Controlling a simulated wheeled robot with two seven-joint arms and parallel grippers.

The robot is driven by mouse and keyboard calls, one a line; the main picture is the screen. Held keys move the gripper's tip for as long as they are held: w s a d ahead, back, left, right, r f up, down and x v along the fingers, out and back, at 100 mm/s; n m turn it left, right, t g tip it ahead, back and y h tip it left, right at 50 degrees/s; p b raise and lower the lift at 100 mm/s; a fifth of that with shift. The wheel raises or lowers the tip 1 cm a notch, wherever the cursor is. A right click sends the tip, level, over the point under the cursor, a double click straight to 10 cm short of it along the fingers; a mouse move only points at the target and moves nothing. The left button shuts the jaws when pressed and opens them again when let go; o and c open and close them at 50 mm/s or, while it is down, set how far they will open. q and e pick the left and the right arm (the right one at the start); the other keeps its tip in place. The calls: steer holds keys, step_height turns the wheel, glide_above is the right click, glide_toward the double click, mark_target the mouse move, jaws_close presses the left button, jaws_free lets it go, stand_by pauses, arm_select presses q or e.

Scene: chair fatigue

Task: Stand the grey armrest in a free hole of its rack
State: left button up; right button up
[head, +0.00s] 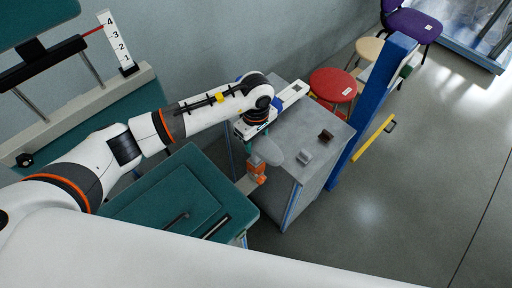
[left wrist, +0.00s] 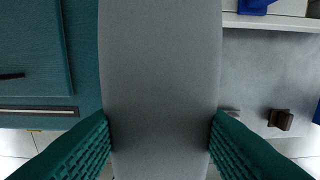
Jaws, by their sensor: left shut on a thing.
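The grey armrest (left wrist: 160,80) fills the middle of the left wrist view, lengthwise, between the two green ridged fingers of my left gripper. My left gripper (head: 257,145) is shut on it, at the front left edge of the grey cabinet top in the head view. There the armrest (head: 269,151) shows as a small grey rounded piece, partly hidden by the gripper. A white strip with a dark opening (head: 292,93) lies at the back of the cabinet top; I cannot tell whether it is the rack. My right gripper is not in view.
The grey cabinet (head: 312,127) carries a small light block (head: 304,157) and a dark brown block (head: 326,135). A teal padded bench (head: 165,205) stands to the left. A blue post (head: 372,105) and red stool (head: 333,84) stand to the right. Open floor lies farther right.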

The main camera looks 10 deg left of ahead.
arm_select(q)
steer(key=shift+r, duration=0.2)
steer(key=shift+r+p, duration=1.55)
steer(key=shift+r, duration=1.75)
steer(key=shift+r, duration=0.1)
step_height(320, 180, up, 4)
steer(key=shift+f+p, duration=0.1)
steer(key=shift+p, duration=0.6)
steer(key=shift+a, duration=0.1)
